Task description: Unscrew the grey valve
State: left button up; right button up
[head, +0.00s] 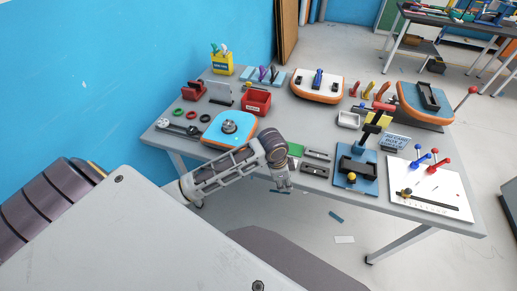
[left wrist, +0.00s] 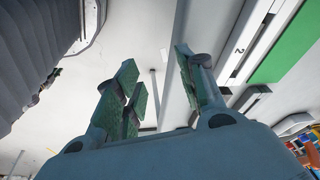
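The valve does not show in that view. My right gripper is not in view.
The grey table (head: 318,198) also holds a red bin (head: 256,101), a white-topped orange board (head: 318,85), another orange-edged board (head: 425,103), a blue fixture (head: 355,172) and a white panel with levers (head: 432,187). Wrenches (head: 179,127) lie left of the valve's board.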

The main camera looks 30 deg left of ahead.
pick_arm(q)
jog(key=w+a+r+m, duration=0.1)
jog(key=w+a, duration=0.1)
jog(key=w+a+r+m, duration=0.1)
jog(key=r, duration=0.1)
jog(key=shift+w+a+r+g+y, duration=0.15)
jog(key=shift+w+a+g+y, duration=0.15)
jog(key=shift+w+a+y, duration=0.1)
jog(key=shift+m+g+y, duration=0.3)
jog(key=shift+m+g, duration=0.1)
jog(key=shift+m, duration=0.3)
jog(key=w+a+r, duration=0.1)
jog(key=a+r, duration=0.1)
jog(key=a, duration=0.1)
jog(key=w+a+r, duration=0.1)
jog(key=shift+w+a+r, duration=0.3)
jog(key=shift+a+r, duration=0.05)
jog(key=shift+r, duration=0.05)
jog(key=w+a+r+m, duration=0.1)
jog(key=w+a+r, duration=0.1)
jog(key=a+r, duration=0.5)
jog(key=shift+w+a+r+g+y, duration=0.2)
jog(key=shift+w+a+g+y, duration=0.15)
jog(key=shift+a, duration=0.3)
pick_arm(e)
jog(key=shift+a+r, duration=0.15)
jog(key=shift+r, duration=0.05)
